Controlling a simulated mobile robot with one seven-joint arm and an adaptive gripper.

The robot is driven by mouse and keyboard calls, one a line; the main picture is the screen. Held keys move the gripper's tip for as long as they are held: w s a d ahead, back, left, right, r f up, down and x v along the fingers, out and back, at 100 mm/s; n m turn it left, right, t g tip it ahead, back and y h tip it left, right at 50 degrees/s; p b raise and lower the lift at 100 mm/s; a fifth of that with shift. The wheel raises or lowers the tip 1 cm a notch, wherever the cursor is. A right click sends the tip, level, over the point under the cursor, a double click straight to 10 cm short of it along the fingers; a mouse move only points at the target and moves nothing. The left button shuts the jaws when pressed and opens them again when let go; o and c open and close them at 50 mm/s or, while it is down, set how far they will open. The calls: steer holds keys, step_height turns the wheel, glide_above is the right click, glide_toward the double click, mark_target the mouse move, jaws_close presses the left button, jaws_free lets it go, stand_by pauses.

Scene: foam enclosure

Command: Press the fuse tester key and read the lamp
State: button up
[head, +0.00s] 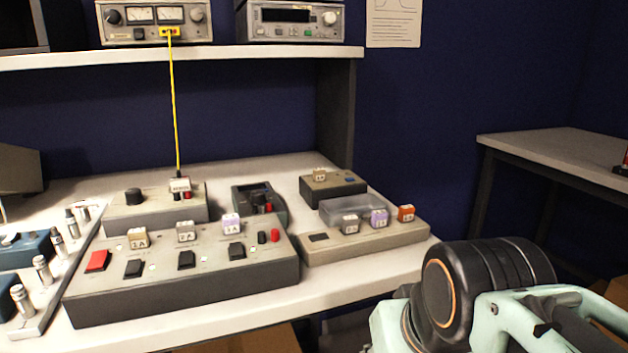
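A small dark box (334,190) stands at the back right of the bench. A beige fuse block (319,174) sits on its top, with a blue key (350,180) to the right of it. It looks like the fuse tester, but its label is too small to read. I cannot make out a lit lamp on it. A grey tray (394,234) in front of it carries a white, a purple and an orange fuse block. My arm shows at the lower right, apart from the box. I see no gripper fingertips.
A long grey panel (180,300) with a red switch, black switches and fuse blocks stands in front. A yellow cable (173,100) runs from the shelf meter (152,22) down to a smaller grey box (150,214). A dark handheld meter (259,203) lies mid-bench.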

stand_by(0.3)
jaws_close()
stand_by(1.2)
